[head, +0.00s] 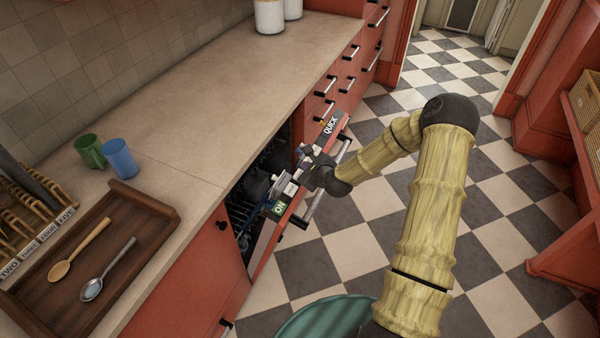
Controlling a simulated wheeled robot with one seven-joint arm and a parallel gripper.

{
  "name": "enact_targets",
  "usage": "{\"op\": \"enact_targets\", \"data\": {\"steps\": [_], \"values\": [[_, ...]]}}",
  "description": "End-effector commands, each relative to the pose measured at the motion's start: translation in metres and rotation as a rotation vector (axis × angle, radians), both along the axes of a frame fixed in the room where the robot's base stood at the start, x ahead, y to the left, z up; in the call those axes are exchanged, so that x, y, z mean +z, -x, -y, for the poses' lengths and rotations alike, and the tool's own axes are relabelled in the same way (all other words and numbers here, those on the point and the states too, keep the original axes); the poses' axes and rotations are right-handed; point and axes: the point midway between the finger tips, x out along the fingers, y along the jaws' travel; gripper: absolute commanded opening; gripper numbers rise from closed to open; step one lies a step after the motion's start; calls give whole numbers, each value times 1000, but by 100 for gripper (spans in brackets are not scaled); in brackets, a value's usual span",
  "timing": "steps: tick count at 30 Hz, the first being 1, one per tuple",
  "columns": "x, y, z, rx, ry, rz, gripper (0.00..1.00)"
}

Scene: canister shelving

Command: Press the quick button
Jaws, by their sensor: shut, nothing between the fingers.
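The dishwasher door (262,250) stands partly open below the counter edge, with dark racks visible inside. The grey panel on its top edge carries the QUICK label (331,125) at the far end and a green ON label (279,208) at the near end. My gripper (289,181) is shut and empty, over the panel between the two labels and closer to ON. It hides the middle of the panel. I cannot tell whether it touches the panel, and the quick button itself is too small to make out clearly.
A wooden tray (150,207) with a wooden spoon (78,250) and a metal spoon (108,270) lies on the counter (220,90). Green (90,151) and blue (120,158) cups stand behind it. Red drawers (345,85) continue beyond the dishwasher. The checkered floor (500,190) is open at right.

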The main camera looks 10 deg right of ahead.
Motion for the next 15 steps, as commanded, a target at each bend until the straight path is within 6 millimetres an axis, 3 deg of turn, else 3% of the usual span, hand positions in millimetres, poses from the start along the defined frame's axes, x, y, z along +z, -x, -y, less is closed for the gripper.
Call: {"op": "enact_targets", "data": {"steps": [7, 15], "values": [[22, 3, 5, -1, 0, 0, 0], [25, 4, 6, 0, 0, 0, 0]]}}
